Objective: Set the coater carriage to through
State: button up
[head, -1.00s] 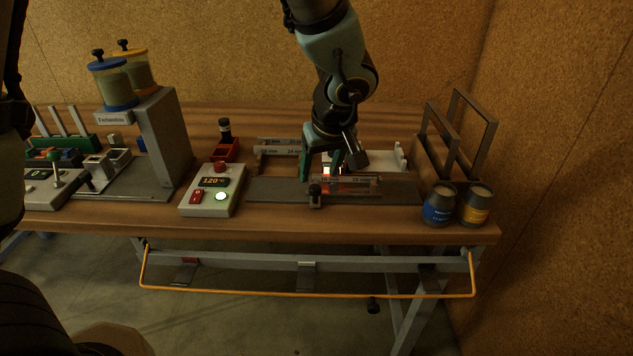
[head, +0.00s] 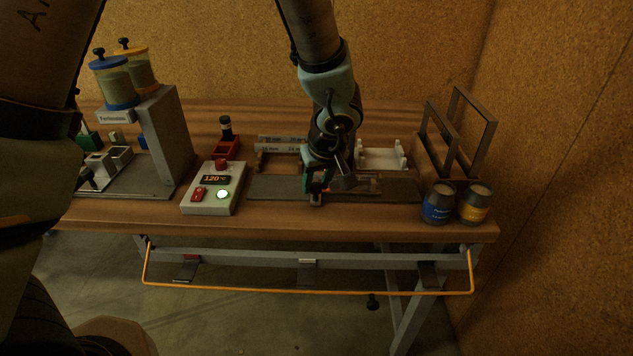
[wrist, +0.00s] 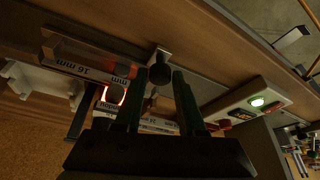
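The coater carriage is a small grey block (head: 316,200) with a dark round knob, at the front edge of the coater's long grey bed (head: 270,188). In the wrist view the dark knob (wrist: 160,73) stands up from its pale block (wrist: 159,55). My gripper (head: 318,188) is low over the carriage and mostly covers it in the head view. In the wrist view its two green fingers (wrist: 159,80) are apart, with the knob in the gap near the fingertips. I see no clear contact. A bar marked 16 mm (wrist: 90,68) lies beside the carriage, near a red glow (wrist: 114,95).
A control box (head: 212,195) with a 120 display and a lit green button stands left of the bed. Blue (head: 437,205) and yellow (head: 474,204) jars and a dark rack (head: 445,150) stand right. A white holder (head: 381,158) and labelled bars (head: 283,139) are behind.

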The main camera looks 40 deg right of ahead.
grip_shut()
dwell(1.0)
